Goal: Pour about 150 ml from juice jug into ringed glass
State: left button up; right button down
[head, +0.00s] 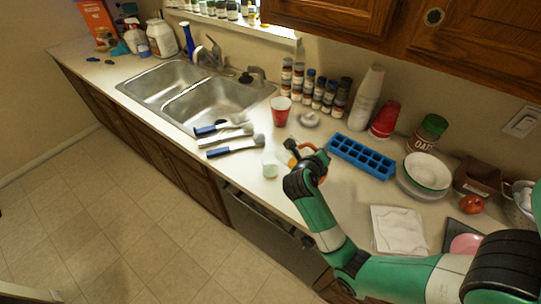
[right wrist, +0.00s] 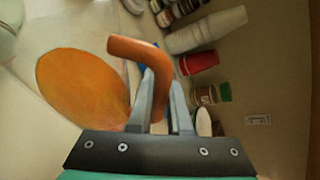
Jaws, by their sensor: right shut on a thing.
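My right gripper (right wrist: 160,85) is shut on the orange handle of the juice jug (right wrist: 80,88). The jug's orange body fills the left of the right wrist view, beside the fingers. In the head view only small orange parts of the jug (head: 305,147) show, and my right gripper (head: 297,155) and wrist hide most of it. I cannot tell how far the jug is tilted. A pale, see-through glass (head: 270,163) stands on the counter just left of the jug and gripper. Its ring is too small to make out. My left gripper is not in view.
A red cup (head: 281,111) and a white round object (head: 310,119) stand behind the gripper. Brushes (head: 235,146) lie left of the glass by the sink (head: 205,97). A blue ice tray (head: 361,157) is to the right, with bowls (head: 427,172) beyond. Spice jars line the wall.

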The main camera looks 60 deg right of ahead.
jog(key=shift+w, duration=0.1)
jog(key=r+n+g+p, duration=0.1)
jog(key=r+p, duration=0.1)
jog(key=shift+w+p, duration=0.2)
jog(key=shift+p, duration=0.15)
jog(key=shift+w+a+r+n+g+h+p, duration=0.15)
jog(key=shift+w+r+n+g+h+p, duration=0.25)
jog(key=shift+p, duration=0.7)
jog(key=shift+r, duration=0.15)
jog(key=shift+r, duration=0.1)
jog(key=shift+w+r+n+p, duration=0.3)
jog(key=shift+r+n+p, duration=0.2)
jog(key=shift+p, duration=0.4)
jog(key=shift+w, duration=0.1)
jog(key=shift+w+r+g, duration=0.2)
jog(key=shift+w+g, duration=0.15)
jog(key=shift+g, duration=0.05)
jog(key=shift+s+p, duration=0.2)
jog(key=shift+p, duration=0.1)
